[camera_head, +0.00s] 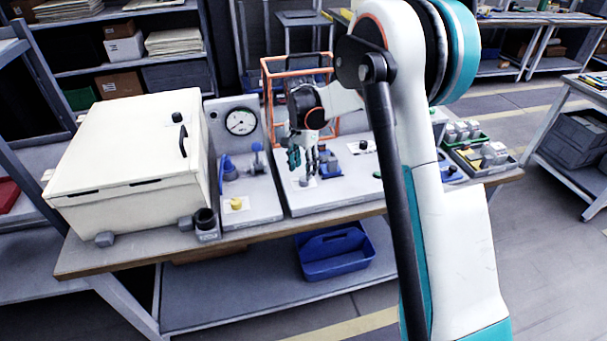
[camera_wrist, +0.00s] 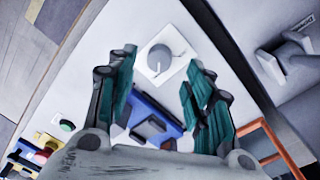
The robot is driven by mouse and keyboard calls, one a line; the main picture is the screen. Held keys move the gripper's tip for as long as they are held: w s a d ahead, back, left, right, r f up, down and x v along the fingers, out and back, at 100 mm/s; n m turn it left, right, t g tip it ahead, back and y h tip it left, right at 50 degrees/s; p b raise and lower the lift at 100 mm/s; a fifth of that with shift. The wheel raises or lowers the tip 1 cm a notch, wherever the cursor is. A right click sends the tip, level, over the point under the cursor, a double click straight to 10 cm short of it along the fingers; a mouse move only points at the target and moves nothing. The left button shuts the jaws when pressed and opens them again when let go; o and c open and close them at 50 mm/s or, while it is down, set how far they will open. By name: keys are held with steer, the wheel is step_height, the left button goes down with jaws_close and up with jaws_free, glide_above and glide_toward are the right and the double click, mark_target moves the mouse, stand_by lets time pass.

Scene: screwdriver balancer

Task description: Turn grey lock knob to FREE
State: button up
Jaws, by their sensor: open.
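The grey lock knob (camera_wrist: 160,58) is a round grey knob on a white label plate, seen at the upper middle of the wrist view. The label's writing is too blurred to read, so I cannot tell which mark the knob points at. In the head view the knob (camera_head: 304,181) is small, on the light panel just below my gripper (camera_head: 304,162). In the wrist view my gripper (camera_wrist: 160,80) is open, with its teal finger pads on either side of the line to the knob. Nothing is held, and the fingers look apart from the knob.
A blue fixture with a dark part (camera_wrist: 150,122) sits close by the fingers. An orange frame (camera_head: 265,90) stands behind my gripper. Left of it are a gauge (camera_head: 241,121), a yellow knob (camera_head: 236,204) and a large cream box (camera_head: 130,160).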

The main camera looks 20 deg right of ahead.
mark_target(302, 178)
step_height(302, 178, up, 8)
steer(key=shift+w, duration=0.15)
steer(key=shift+a, duration=0.1)
